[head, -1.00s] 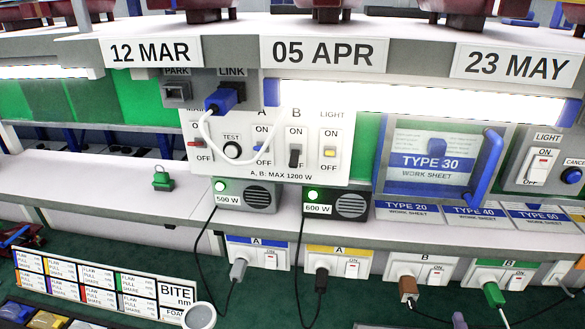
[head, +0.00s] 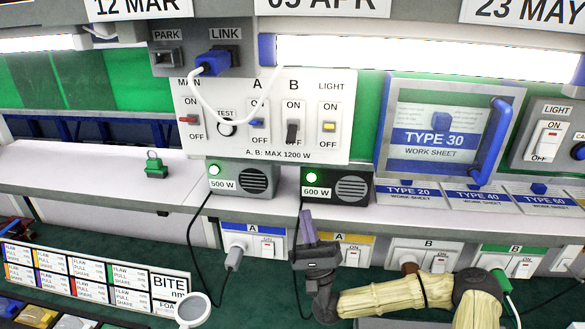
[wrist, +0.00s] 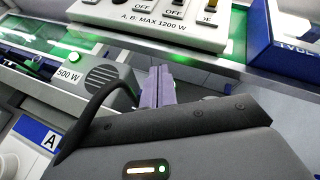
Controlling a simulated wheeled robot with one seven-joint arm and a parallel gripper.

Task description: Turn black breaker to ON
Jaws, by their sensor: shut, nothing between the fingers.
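The black breaker (head: 292,132) is under the letter B on the white panel (head: 320,110) in the head view. Its lever points down, on the OFF side. Beside it are the blue A breaker (head: 257,124), the red main breaker (head: 188,120) and the yellow light switch (head: 329,127). My gripper (head: 307,216) has purple fingers, shut and empty, pointing up below the panel, apart from the breaker. In the wrist view the fingers (wrist: 160,72) stand below the panel (wrist: 150,25), whose upper part is cut off, so the breaker's lever does not show clearly.
The 500 W box (head: 240,180) and 600 W box (head: 338,187) stand under the panel, near my gripper. A white cable hangs from the blue LINK plug (head: 214,63) across the panel's left. A blue-framed TYPE 30 holder (head: 445,135) projects on the right.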

